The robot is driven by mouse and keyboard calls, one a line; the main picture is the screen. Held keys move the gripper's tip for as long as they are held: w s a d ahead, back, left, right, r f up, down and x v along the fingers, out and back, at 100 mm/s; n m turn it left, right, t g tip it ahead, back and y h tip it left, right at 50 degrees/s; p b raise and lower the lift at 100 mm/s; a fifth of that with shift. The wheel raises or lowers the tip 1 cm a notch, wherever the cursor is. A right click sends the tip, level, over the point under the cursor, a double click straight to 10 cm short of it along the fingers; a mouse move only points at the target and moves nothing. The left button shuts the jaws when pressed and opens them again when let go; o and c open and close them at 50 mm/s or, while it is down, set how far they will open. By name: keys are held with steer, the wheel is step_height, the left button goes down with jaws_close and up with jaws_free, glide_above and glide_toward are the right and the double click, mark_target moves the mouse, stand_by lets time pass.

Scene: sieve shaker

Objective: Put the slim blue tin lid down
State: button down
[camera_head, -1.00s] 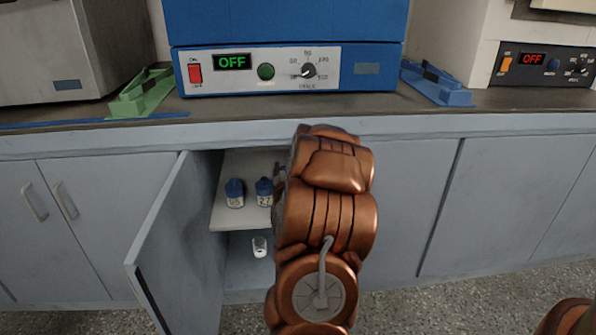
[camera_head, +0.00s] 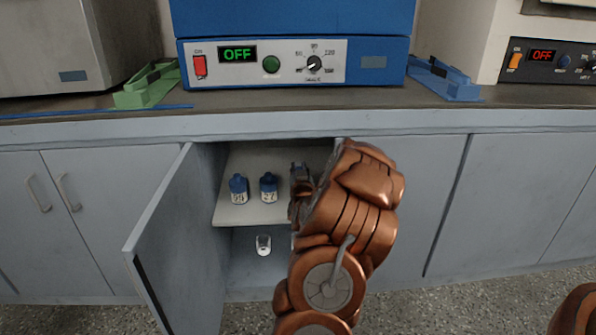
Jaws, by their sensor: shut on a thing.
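My gripper (camera_head: 300,186) shows partly at the left side of my copper-coloured arm, over the upper shelf in the open cabinet. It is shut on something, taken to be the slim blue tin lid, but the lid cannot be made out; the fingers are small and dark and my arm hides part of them. Two blue-capped bottles, labelled, stand upright on the shelf to the left of my gripper: the left one (camera_head: 238,190) and the right one (camera_head: 269,188), which is marked 27. Whether my gripper touches the shelf cannot be told.
The white shelf (camera_head: 240,215) has bare room in front of the bottles. A small white item (camera_head: 263,245) is below it. The open cabinet door (camera_head: 180,240) bounds the left side. A blue device (camera_head: 290,65) reading OFF stands on the counter above.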

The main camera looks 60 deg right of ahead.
steer(key=shift+f, duration=0.1)
steer(key=shift+f, duration=0.3)
